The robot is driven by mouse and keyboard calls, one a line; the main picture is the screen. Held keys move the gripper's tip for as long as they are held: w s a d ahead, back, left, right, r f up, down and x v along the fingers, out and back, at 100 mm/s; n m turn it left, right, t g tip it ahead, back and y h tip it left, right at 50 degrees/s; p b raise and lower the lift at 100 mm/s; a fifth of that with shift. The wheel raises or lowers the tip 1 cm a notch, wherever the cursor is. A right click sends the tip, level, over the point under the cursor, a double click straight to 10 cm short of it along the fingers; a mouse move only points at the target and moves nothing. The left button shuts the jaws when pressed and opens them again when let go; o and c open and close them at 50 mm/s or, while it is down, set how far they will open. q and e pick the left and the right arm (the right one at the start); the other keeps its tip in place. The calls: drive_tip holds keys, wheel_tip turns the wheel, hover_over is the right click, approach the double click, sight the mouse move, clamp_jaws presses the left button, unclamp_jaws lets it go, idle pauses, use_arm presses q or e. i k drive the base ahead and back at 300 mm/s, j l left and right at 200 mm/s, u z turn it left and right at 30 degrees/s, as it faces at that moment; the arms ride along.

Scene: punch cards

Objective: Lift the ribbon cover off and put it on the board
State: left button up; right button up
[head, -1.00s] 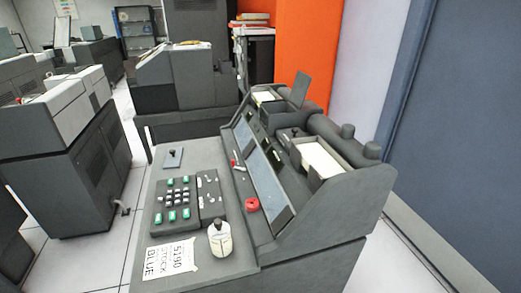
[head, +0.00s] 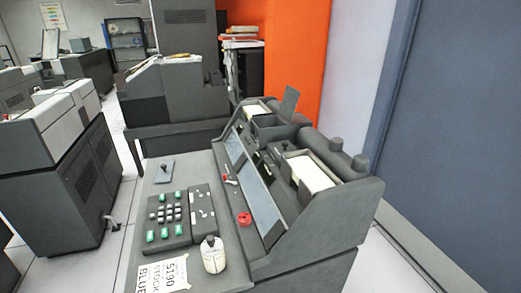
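A dark grey card punch machine (head: 322,228) stands in the middle of the head view. I cannot tell for sure which part is the ribbon cover. A small flat blue-grey plate with a dark knob (head: 164,172) lies on the desk top (head: 187,173), at the far left end. On the machine's upper part, a dark block with a small knob (head: 289,148) sits beside the tray of cream cards (head: 309,174). A keyboard panel (head: 170,217) with green and dark keys is on the desk. Neither of my grippers is in view.
A cream bottle (head: 214,256) and a paper sign (head: 163,275) are at the desk's near end. A red round object (head: 244,219) lies by the sloped panel. Another console (head: 66,160) stands left across an open floor strip; a blue-grey wall (head: 458,130) is right.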

sight(275, 150)
drive_tip(key=i+l+u, duration=0.1)
drive_tip(key=l+u, duration=0.25)
drive_tip(key=l, duration=0.25)
drive_tip(key=l+u, duration=0.3)
drive_tip(key=l, duration=0.3)
drive_tip(key=l+u, duration=0.35)
drive_tip(key=l, duration=0.3)
drive_tip(key=k+l+u, duration=0.1)
drive_tip(key=l+u, duration=0.2)
drive_tip(key=l, duration=0.35)
drive_tip(key=k+l+u, duration=0.15)
drive_tip(key=l+u, duration=0.2)
drive_tip(key=l, duration=0.2)
drive_tip(key=l+u, duration=0.3)
drive_tip(key=l, duration=0.3)
drive_tip(key=l+u, duration=0.35)
drive_tip(key=l, duration=0.3)
drive_tip(key=l+u, duration=0.3)
drive_tip(key=l, duration=0.3)
drive_tip(key=k+l+u, duration=0.2)
drive_tip(key=l+u, duration=0.15)
drive_tip(key=l, duration=0.2)
